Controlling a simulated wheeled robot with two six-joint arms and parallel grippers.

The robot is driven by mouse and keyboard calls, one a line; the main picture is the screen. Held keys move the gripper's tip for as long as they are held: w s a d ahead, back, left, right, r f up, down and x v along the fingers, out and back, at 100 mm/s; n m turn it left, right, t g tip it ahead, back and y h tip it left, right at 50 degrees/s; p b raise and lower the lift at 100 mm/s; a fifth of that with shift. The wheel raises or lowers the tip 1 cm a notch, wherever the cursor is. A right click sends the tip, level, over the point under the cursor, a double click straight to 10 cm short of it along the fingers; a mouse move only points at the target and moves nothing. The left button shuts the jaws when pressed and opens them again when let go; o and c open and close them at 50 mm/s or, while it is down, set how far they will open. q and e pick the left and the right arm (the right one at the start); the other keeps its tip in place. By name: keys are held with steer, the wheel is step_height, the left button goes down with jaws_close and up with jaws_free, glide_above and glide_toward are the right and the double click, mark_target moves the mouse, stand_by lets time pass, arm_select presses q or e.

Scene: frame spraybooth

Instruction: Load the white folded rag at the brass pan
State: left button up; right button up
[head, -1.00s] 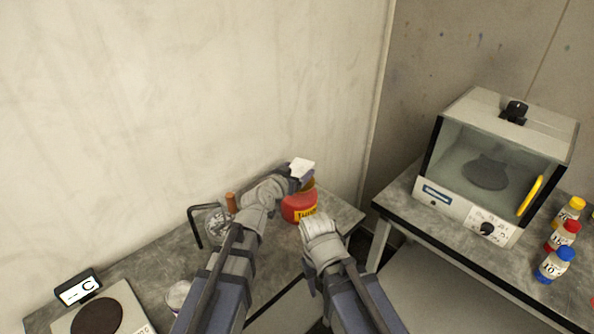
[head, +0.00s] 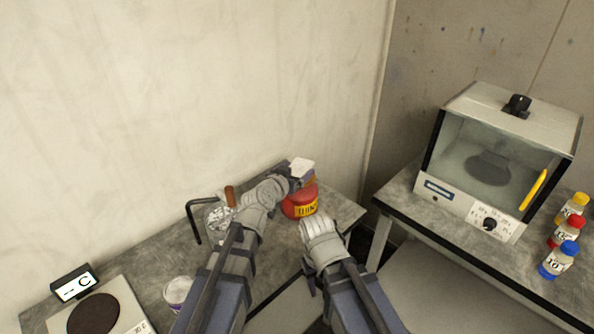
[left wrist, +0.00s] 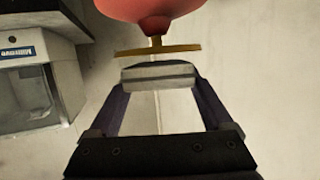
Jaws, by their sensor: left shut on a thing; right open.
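The white folded rag (head: 303,168) is held in my left gripper (head: 296,178), above the red can (head: 300,204). In the left wrist view the rag (left wrist: 160,76) sits between the two fingers of my left gripper (left wrist: 158,82). The brass pan (left wrist: 160,50) shows there as a thin disc at the red can's (left wrist: 150,8) narrow end, close beside the rag. I cannot tell whether rag and pan touch. In the head view the gripper and rag mostly hide the pan. My right gripper (head: 316,226) is lower, in front of the can, its fingertips largely hidden.
A glass-fronted booth (head: 490,165) stands on the right bench, with several coloured-cap bottles (head: 566,232) beside it. On the left bench are a scale (head: 125,300), a white cup (head: 178,290), a black bent rod (head: 193,222) and a brown handle (head: 230,196). The wall is close behind.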

mark_target(297, 171)
arm_select(q)
steer(key=shift+f+b, duration=1.05)
steer(key=shift+f, duration=0.05)
stand_by(0.9)
stand_by(0.5)
step_height(297, 171, up, 7)
steer(key=p, duration=0.7)
